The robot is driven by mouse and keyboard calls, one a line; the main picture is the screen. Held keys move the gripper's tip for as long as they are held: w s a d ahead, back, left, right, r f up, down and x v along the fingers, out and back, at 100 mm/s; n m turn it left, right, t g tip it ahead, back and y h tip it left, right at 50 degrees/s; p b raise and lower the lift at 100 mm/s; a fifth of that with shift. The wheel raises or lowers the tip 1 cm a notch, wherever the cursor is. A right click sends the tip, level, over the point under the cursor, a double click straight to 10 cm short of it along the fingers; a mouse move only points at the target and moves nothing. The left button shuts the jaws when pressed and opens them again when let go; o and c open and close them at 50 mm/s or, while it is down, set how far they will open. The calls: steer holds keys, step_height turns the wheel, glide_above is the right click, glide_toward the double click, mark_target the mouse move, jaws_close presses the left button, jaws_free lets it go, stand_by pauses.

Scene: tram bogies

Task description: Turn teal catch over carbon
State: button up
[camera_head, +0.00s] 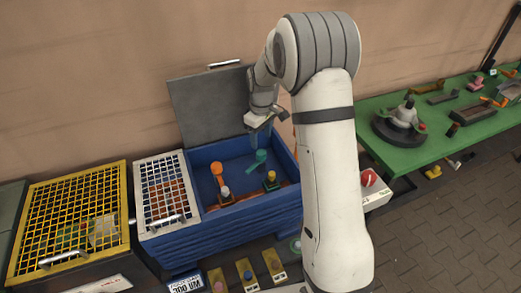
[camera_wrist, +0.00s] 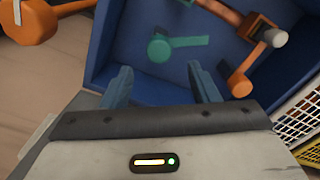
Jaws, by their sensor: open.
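The teal catch (camera_wrist: 178,43), a round hub with a flat arm, lies against the inner wall of the blue bin in the wrist view. In the head view the catch (camera_head: 257,160) is in the bin's back part, its arm pointing down-left. My gripper (camera_wrist: 161,82) is open and empty, its two blue-grey fingers spread, with the catch just beyond and between them. In the head view my gripper is above the bin. I cannot tell which part is the carbon; a grey-topped piece (camera_head: 225,193) and a yellow-topped piece (camera_head: 271,177) stand in the bin.
The blue bin (camera_head: 205,238) has its grey lid (camera_head: 212,108) raised behind. An orange catch (camera_head: 217,170) is inside at the left. A white mesh cover (camera_head: 163,190) and yellow mesh cover (camera_head: 70,220) lie left. A green table (camera_head: 385,148) stands right.

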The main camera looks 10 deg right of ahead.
mark_target(261, 152)
step_height(261, 152, down, 8)
steer(key=shift+w+f+p, duration=0.1)
steer(key=shift+p, duration=0.6)
steer(key=shift+c, duration=0.4)
jaws_close()
